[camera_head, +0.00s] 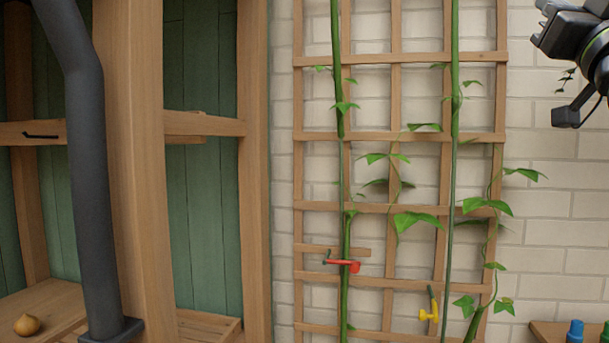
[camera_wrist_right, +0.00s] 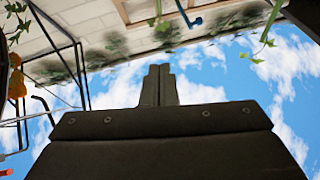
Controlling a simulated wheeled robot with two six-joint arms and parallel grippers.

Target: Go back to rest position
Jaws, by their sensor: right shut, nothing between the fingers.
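My right gripper (camera_wrist_right: 159,72) shows in the right wrist view with its two fingers together and nothing between them. Sky and a white brick wall lie behind it. In the head view, a black part of my right arm (camera_head: 572,35) hangs at the top right corner, in front of the brick wall and right of the trellis (camera_head: 398,137). The fingers cannot be made out there. My left gripper is not in either view.
Green vines climb the trellis, with a red clip (camera_head: 345,264) and a yellow clip (camera_head: 430,311) on it. A wooden shelf frame (camera_head: 140,170) and a dark grey pipe (camera_head: 88,180) stand left. A blue item (camera_head: 575,331) sits at the lower right.

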